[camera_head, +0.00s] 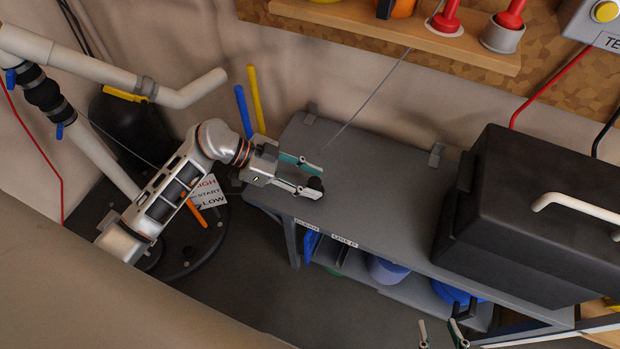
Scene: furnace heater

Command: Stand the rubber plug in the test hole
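A small black round piece (316,184), which looks like the rubber plug, is at the tips of my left gripper over the grey bench top. My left gripper (317,178) has its fingers apart, with the black piece between them, close to the lower finger. I cannot tell whether it touches the bench. My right gripper (439,328) shows only its fingertips at the bottom edge; they are apart with nothing between them. I cannot make out the test hole.
The grey bench (385,205) is clear around my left gripper. A large black case (540,205) with a pale handle fills its right side. Blue containers (388,268) stand on the lower shelf. A white pipe (190,92) runs at the left. A wooden shelf (400,32) hangs above.

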